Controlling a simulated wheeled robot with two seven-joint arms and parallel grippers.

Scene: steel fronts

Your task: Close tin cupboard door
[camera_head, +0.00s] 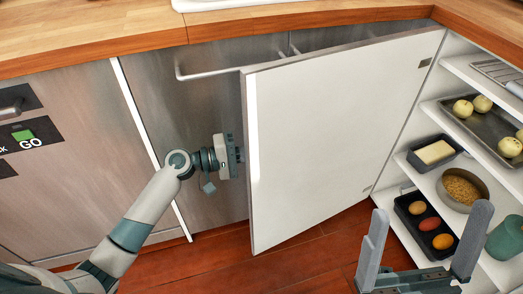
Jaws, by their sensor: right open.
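The cupboard door (335,130) stands open, its white inner face towards me. Its hinge side is at the right, beside the open shelves, and its free edge is at the left. My right gripper (424,240) is open and empty, fingers pointing up, low in front of the shelves.
The open shelves (412,160) hold a dark tray (482,122) with pale round items, a bowl (462,188), a black egg tray (420,240) and a green cup (507,238). A wooden worktop (90,38) runs above. Wooden floor (310,255) lies below.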

